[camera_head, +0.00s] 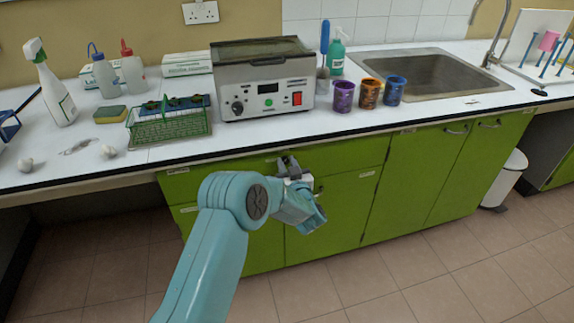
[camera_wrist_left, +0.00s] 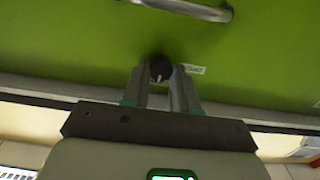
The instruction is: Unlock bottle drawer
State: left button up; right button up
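The green drawer front (camera_wrist_left: 75,45) fills most of the left wrist view. A dark round lock knob (camera_wrist_left: 160,66) with a pale pointer mark sits on it, with a small white label (camera_wrist_left: 195,70) beside it. My left gripper (camera_wrist_left: 159,72) has one finger on each side of the knob, close against it; the knob fills the gap between the tips. In the head view my left gripper (camera_head: 290,168) is at the drawer front under the counter, and the arm and hand hide the knob. My right gripper is not in view.
A metal handle (camera_wrist_left: 185,9) lies near the knob. The counter (camera_head: 240,140) overhangs the green cabinets (camera_head: 400,190). On it stand a grey heating bath (camera_head: 265,80), a green rack (camera_head: 168,130), several bottles and three coloured cups. The floor in front is clear.

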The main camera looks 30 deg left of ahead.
pick_arm(q)
grip_shut()
jog(key=shift+f+n+b, duration=0.2)
jog(key=shift+n+b, duration=0.3)
jog(key=shift+b, duration=0.3)
jog(key=n+b, duration=0.7)
jog(key=b, duration=0.2)
jog(key=n+b, duration=0.6)
jog(key=b, duration=0.3)
jog(key=shift+s+a+f+n, duration=0.1)
jog(key=shift+f+n, duration=0.1)
jog(key=shift+n, duration=0.2)
jog(key=n+b, duration=0.3)
jog(key=shift+r+b, duration=0.2)
jog(key=shift+b, duration=0.2)
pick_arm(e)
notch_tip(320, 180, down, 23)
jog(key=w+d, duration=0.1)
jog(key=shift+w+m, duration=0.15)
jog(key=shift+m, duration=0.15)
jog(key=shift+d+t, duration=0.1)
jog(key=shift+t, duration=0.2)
pick_arm(q)
jog(key=o, duration=0.7)
grip_release()
